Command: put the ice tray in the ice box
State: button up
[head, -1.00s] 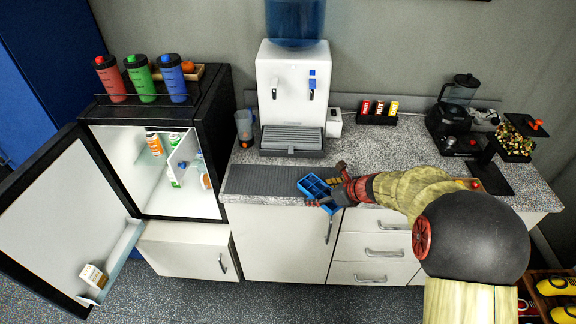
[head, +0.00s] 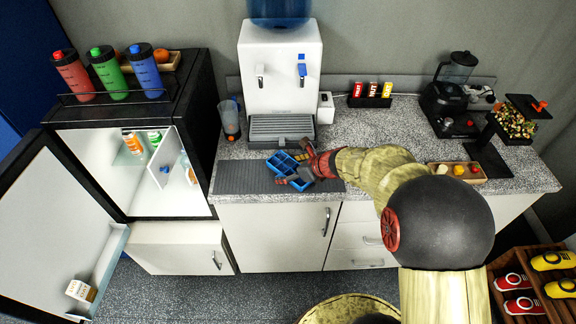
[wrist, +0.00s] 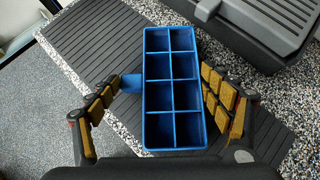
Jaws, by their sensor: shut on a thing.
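The blue ice tray (head: 283,163) has two rows of open compartments, which look empty. My gripper (head: 297,170) is shut on it, over the grey ribbed mat on the counter. In the wrist view the tray (wrist: 174,92) lies between my two fingers (wrist: 163,92), with a small blue tab on its left side. I cannot tell whether it touches the mat. The black fridge (head: 190,120) at the left stands open. Inside is a small white flap (head: 166,158), swung out, which seems to belong to the ice box; the space behind it is mostly hidden.
The fridge door (head: 45,220) is swung wide to the left, with a carton (head: 80,290) on its shelf. A water dispenser (head: 280,75) stands behind the tray, and a clear cup (head: 229,120) stands near the fridge. Bottles (head: 110,75) stand on the fridge top.

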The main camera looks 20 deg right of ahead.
jog(key=shift+r, duration=0.1)
jog(key=shift+w, duration=0.15)
jog(key=shift+f, duration=0.3)
jog(key=o, duration=1.4)
jog(key=shift+r, duration=0.1)
